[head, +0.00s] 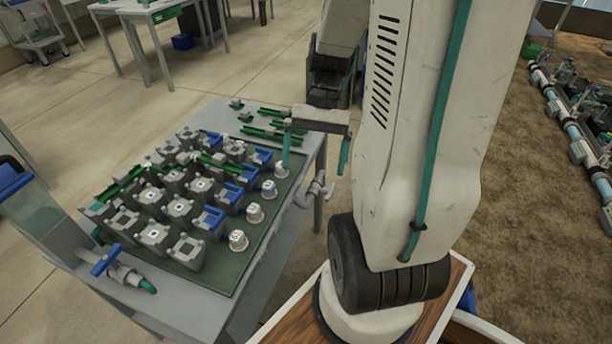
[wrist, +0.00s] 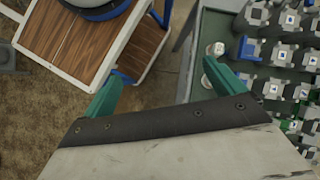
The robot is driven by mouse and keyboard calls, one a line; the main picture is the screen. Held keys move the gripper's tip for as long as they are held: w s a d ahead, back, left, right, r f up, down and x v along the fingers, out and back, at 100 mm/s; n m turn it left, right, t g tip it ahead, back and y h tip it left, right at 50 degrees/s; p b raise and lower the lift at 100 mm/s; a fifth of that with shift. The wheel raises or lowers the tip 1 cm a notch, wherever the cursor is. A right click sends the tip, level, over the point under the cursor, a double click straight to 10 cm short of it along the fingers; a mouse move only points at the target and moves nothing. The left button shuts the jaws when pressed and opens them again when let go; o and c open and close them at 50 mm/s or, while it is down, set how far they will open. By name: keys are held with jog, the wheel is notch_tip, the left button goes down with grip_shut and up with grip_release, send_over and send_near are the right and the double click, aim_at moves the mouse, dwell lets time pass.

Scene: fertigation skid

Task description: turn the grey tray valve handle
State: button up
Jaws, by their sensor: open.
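A grey valve (head: 315,190) with a grey handle juts from the right side of the table that bears the green tray (head: 262,235). My gripper (head: 315,158) is open and empty, its two teal fingers hanging above and slightly beyond the valve in the head view. The valve and handle look unobstructed there, and the fingers appear apart from them. In the wrist view my gripper (wrist: 163,72) has its fingers spread wide, with floor and the table edge between and below them. I cannot make out the grey handle in that view.
Several grey and blue blocks (head: 180,208) and white-capped round parts (head: 238,240) fill the tray. A blue-handled valve (head: 105,260) is at the table's left front. A wood-topped cart surface (wrist: 85,45) lies beside the table, with a floor gap between.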

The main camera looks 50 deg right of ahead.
jog(key=d+f+m+t+y, duration=0.65)
jog(key=d+f+m, duration=0.25)
jog(key=f, duration=0.5)
jog(key=m+t+h, duration=0.6)
jog(key=m+t, duration=0.7)
jog(key=m, duration=0.1)
send_near(332, 193)
jog(key=w+f, duration=0.1)
jog(key=w, duration=0.2)
jog(key=x, duration=0.8)
jog(key=shift+s+a, duration=0.1)
jog(key=shift+a, duration=0.1)
jog(key=c, duration=1)
